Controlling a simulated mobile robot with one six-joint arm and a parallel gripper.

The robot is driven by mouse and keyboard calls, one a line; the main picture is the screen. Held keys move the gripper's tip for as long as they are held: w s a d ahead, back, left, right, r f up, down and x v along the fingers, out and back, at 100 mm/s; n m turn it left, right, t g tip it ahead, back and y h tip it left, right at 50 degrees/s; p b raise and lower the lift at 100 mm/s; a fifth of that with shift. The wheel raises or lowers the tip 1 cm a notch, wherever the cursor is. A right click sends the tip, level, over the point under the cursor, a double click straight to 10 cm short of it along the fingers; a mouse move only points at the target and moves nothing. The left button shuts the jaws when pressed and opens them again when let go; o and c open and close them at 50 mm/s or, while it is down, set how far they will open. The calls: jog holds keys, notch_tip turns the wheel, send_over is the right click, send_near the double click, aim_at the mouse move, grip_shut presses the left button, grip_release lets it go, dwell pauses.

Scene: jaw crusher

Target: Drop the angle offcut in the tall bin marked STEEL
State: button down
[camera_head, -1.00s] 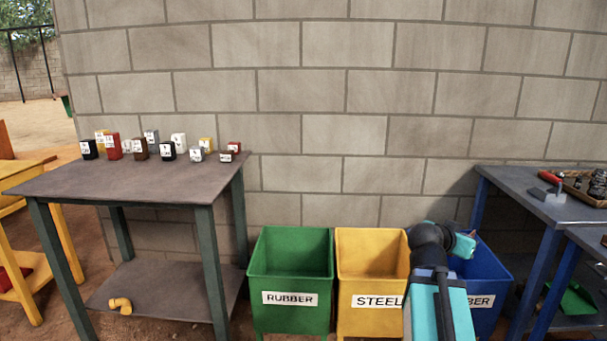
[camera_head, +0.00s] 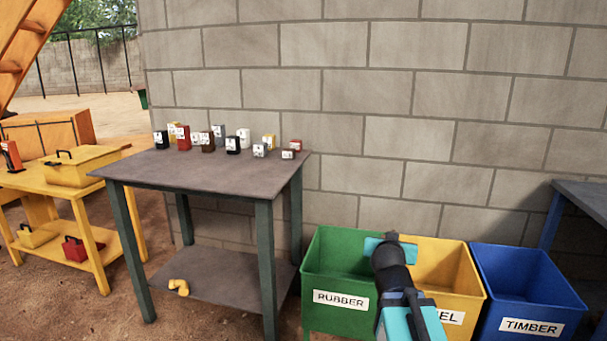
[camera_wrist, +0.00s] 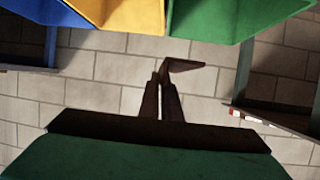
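The yellow bin (camera_head: 455,265) stands between the green and blue bins; my arm hides its left part and all but the "EL" of its label. In the wrist view, which is upside down, the yellow bin (camera_wrist: 135,15) is at the top. My gripper (camera_wrist: 161,85) is shut on a brown angle offcut (camera_wrist: 186,66), which sticks out past the fingertips with the wall behind it. In the head view my gripper (camera_head: 391,240) is small and mostly hidden by the wrist, in front of the green and yellow bins' adjoining rims.
The green RUBBER bin (camera_head: 330,250) is to the left and the blue TIMBER bin (camera_head: 530,285) to the right. A grey table (camera_head: 225,172) holds several small labelled blocks. A yellow bench (camera_head: 60,180) is far left; a block wall (camera_head: 420,100) stands behind.

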jog(key=shift+w+a+r+n+y, duration=1.4)
jog(key=shift+w+a+n+y, duration=0.6)
jog(key=shift+a, duration=2.35)
notch_tip(320, 180, up, 22)
jog(key=p, duration=2.2)
jog(key=shift+s+t+y, duration=0.3)
jog(key=shift+s+t, duration=0.1)
jog(key=shift+r, duration=0.1)
